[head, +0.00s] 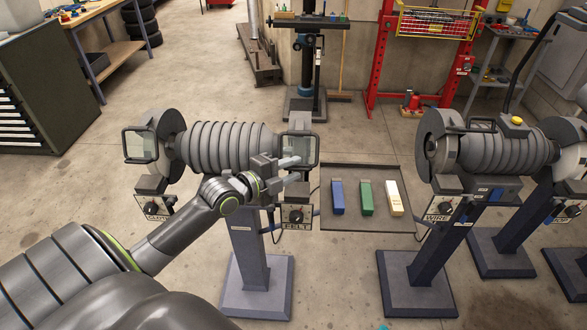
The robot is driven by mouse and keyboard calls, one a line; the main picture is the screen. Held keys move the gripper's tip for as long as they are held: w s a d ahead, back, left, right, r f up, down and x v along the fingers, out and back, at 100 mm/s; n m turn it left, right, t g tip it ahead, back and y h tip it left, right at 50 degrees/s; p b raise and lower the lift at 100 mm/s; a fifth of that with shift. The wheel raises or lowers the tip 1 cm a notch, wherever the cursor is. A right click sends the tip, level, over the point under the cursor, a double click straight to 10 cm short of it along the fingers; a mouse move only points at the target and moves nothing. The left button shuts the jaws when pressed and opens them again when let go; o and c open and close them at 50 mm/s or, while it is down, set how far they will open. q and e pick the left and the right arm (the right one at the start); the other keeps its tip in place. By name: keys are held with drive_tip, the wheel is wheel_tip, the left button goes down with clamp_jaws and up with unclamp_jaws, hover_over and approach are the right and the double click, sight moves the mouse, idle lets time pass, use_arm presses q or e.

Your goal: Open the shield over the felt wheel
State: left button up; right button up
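The bench grinder (228,142) stands on a blue-grey pedestal (247,255) in the middle of the head view. The FELT label (296,226) is below its right end. The shield (302,149), a clear pane in a dark frame with a handle on its right side, hangs in front of the felt wheel (299,120); the pale wheel is mostly hidden. My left gripper (297,169) is in front of the shield's lower part, its two fingers apart and pointing right. Whether it touches the shield I cannot tell. My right gripper is not in view.
A dark tray (334,222) with blue, green and cream blocks lies right of the grinder. A second grinder labelled WIRE (490,150) stands farther right. The grinder's left wheel has its own shield (140,145). A knob box (293,212) sits just below my gripper.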

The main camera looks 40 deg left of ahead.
use_arm(q)
drive_tip(key=shift+w+d+f, duration=0.1)
drive_tip(key=shift+w+d, duration=0.05)
drive_tip(key=shift+w, duration=0.3)
clamp_jaws()
